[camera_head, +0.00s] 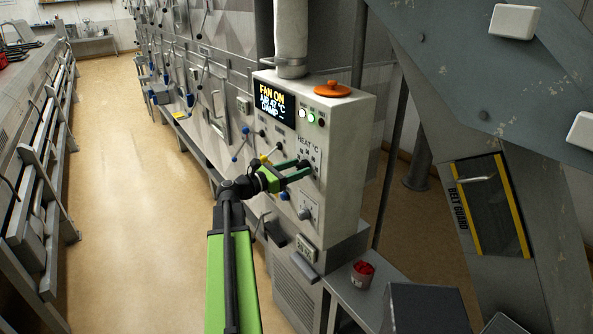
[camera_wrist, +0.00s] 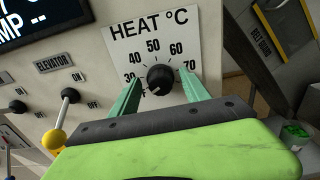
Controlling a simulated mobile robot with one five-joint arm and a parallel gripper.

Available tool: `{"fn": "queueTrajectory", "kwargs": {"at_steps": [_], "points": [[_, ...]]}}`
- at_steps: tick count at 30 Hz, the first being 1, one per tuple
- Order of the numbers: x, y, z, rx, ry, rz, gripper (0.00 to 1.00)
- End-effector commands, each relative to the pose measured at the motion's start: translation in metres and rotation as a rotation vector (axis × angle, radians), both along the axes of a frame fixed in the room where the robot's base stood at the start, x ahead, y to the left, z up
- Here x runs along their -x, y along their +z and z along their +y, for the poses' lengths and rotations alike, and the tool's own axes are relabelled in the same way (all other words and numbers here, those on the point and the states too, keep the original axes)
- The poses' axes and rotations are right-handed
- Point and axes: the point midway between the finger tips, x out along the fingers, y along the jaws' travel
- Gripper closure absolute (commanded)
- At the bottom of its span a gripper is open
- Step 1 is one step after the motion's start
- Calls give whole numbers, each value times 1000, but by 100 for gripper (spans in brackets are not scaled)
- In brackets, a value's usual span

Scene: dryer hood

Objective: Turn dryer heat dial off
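The heat dial (camera_wrist: 160,78) is a round black knob on a white scale plate (camera_wrist: 125,45) marked HEAT °C, with numbers from 30 to 70. A pale mark on the dial points to its lower left, near a letter F partly hidden by my left finger. My gripper (camera_wrist: 161,78) has two green fingers, one on each side of the dial. They stand apart with gaps to the knob visible; I cannot tell how deep they reach. In the head view my gripper (camera_head: 306,169) is at the front of the control box (camera_head: 345,150), covering much of the dial.
A display (camera_head: 273,102) reads FAN ON, AIR 47 °C, DAMP. An elevator lever with a yellow knob (camera_wrist: 54,140) is left of the dial. The aisle floor (camera_head: 120,180) is clear.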

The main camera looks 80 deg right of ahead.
Motion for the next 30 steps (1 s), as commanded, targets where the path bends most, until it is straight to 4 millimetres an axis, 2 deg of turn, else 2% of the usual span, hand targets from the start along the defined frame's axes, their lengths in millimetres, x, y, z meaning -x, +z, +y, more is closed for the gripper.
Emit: {"fn": "queueTrajectory", "kwargs": {"at_steps": [7, 10, 24, 30], "points": [[-2, -1, 2, -1, 0, -2, 46], [-11, -1, 11, -1, 1, -2, 46], [-103, -1, 96, 0, 4, -1, 46], [-124, -1, 116, -1, 2, -1, 46]]}}
